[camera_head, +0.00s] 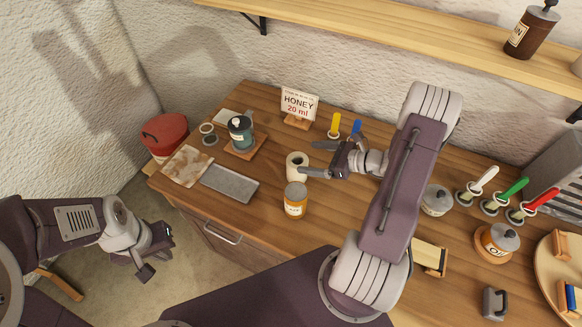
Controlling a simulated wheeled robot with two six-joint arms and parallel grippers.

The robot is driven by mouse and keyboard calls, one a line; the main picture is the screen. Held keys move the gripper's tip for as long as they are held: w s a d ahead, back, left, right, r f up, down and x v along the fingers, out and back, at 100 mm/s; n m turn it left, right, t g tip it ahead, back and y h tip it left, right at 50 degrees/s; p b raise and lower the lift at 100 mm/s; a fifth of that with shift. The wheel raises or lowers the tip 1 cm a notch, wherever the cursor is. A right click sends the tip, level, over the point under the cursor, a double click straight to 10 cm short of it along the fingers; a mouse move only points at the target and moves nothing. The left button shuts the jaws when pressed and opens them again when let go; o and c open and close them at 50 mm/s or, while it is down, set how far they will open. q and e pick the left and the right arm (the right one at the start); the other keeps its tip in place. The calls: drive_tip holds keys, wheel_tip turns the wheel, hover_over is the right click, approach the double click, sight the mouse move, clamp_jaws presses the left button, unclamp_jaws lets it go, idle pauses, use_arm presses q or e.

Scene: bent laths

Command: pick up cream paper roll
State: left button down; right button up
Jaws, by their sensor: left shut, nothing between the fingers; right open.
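The cream paper roll (296,166) stands upright on the wooden counter, its round hole facing up, just behind an amber honey jar (295,200). My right gripper (309,158) is open and comes in from the right. Its fingers point left, with the tips at the right side of the roll; the nearer finger overlaps the roll's edge in the picture. I cannot tell whether it touches. My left gripper (158,251) is shut and empty, off the counter's front left, above the floor.
A honey sign (299,103), a teal jar (240,131) and a grey tray (230,182) stand around the roll. Yellow (335,124) and blue (356,128) handled tools are behind my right gripper. Several jars and tools fill the right side.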

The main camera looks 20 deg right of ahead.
sight(303, 161)
drive_tip(key=shift+f+b, duration=0.35)
drive_tip(key=shift+f, duration=0.3)
drive_tip(key=shift+s+d+f+b, duration=0.2)
drive_tip(key=shift+s+f+b, duration=0.1)
drive_tip(key=shift+f+b, duration=0.4)
drive_tip(key=x, duration=0.3)
drive_tip(key=shift+w+a, duration=0.15)
drive_tip(key=shift+a, duration=0.05)
drive_tip(key=shift+w+a+f+p, duration=0.2)
drive_tip(key=shift+w+f+p, duration=0.05)
drive_tip(key=shift+p, duration=0.05)
drive_tip(key=p+x, duration=0.1)
drive_tip(key=x, duration=0.4)
drive_tip(key=shift+s+a+f, duration=0.1)
drive_tip(key=shift+s+f, duration=0.1)
drive_tip(key=shift+w, duration=0.1)
drive_tip(key=c, duration=1.5)
